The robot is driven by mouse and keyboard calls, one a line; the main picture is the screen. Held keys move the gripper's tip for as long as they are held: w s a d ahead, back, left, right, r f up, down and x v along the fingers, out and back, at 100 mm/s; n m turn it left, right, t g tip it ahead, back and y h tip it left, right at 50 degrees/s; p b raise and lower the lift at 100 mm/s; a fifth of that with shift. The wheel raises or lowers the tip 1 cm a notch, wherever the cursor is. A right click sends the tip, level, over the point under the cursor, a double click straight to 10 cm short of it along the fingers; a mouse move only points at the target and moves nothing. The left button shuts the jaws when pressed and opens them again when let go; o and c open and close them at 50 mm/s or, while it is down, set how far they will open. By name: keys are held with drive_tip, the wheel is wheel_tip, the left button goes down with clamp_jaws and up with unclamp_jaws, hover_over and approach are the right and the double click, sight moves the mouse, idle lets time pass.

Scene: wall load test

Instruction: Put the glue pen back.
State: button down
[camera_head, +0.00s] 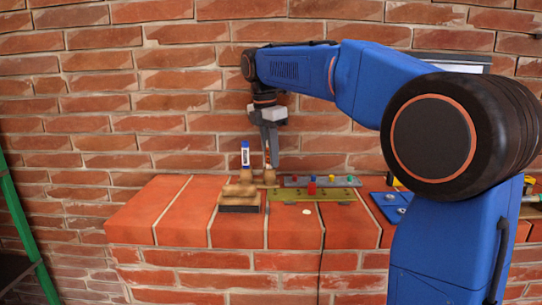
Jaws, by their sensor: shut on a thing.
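My gripper (269,155) points down above the brick ledge, at its back. Its jaws are shut on a slim brown thing (267,162), mostly hidden by the fingers, whose identity I cannot tell. Below it is a rounded tan piece (269,177); whether they touch or are one thing is unclear. Just left of the jaws, an upright white and blue pen-like stick (245,156) stands behind or in a tan wooden block; it looks like a glue pen, but its label is too small to read.
The tan block with a dark base (239,202) sits on the brick ledge (180,215). A dark cable hangs over the front. The ledge's left end is bare.

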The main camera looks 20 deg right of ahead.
drive_tip(key=shift+f, duration=0.1)
drive_tip(key=c, duration=1.7)
unclamp_jaws()
drive_tip(key=r, duration=0.4)
drive_tip(key=a+r, duration=0.1)
drive_tip(key=r, duration=0.7)
drive_tip(key=shift+s+a+r, duration=0.1)
drive_tip(key=shift+s+a, duration=0.05)
drive_tip(key=shift+s, duration=0.1)
